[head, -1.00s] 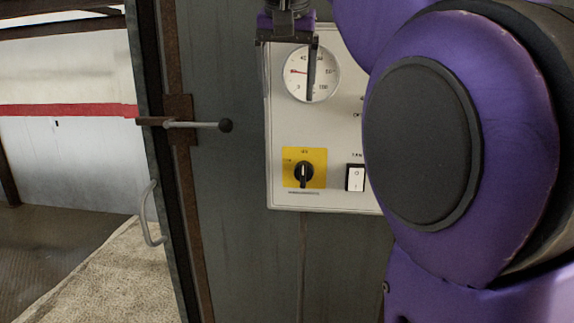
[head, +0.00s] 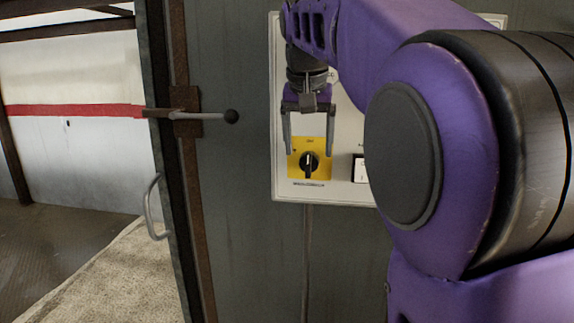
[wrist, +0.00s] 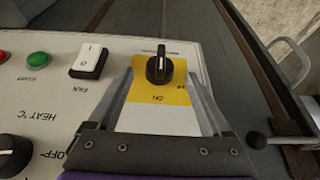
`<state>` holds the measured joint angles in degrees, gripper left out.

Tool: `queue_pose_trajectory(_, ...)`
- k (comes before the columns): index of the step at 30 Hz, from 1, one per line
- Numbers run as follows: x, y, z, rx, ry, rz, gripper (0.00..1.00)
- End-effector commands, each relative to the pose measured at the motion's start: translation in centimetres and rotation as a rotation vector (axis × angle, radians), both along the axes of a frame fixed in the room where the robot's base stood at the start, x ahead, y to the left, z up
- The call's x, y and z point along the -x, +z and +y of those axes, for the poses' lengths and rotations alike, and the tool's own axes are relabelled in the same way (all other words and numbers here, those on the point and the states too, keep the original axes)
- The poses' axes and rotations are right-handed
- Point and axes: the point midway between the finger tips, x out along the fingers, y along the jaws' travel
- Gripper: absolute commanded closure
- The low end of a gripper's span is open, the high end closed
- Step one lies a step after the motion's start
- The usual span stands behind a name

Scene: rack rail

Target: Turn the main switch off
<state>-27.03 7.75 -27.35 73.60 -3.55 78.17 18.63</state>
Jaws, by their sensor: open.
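The main switch is a black rotary knob (head: 309,164) on a yellow plate (head: 325,173), low on the left of the pale control panel (head: 345,190). Its white pointer line stands about vertical in the head view. In the wrist view the knob (wrist: 159,68) sits near the top, beyond the fingertips and between their lines. My gripper (head: 309,153) is open and empty, with one finger on each side of the knob in the head view. In the wrist view the fingers (wrist: 162,78) flank the yellow plate. I cannot tell how far the tips are from the panel.
A white fan rocker switch (wrist: 89,58) is beside the yellow plate. A green button (wrist: 37,60) and a heat knob (wrist: 14,155) are farther left in the wrist view. A ball-ended lever (head: 231,116) and a door handle (head: 152,207) are left of the panel.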

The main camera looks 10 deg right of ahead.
Motion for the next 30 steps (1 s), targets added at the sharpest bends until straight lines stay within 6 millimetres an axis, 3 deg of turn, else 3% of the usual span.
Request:
queue_pose_trajectory(6, -1.1, -2.8, -0.3, 0.0, 0.0, 0.001, 0.17)
queue_pose_trajectory(18, -1.4, -3.4, -0.4, -0.001, 0.0, -0.001, 0.17)
queue_pose_trajectory(30, -1.4, -3.4, -0.4, -0.001, 0.0, -0.001, 0.87)
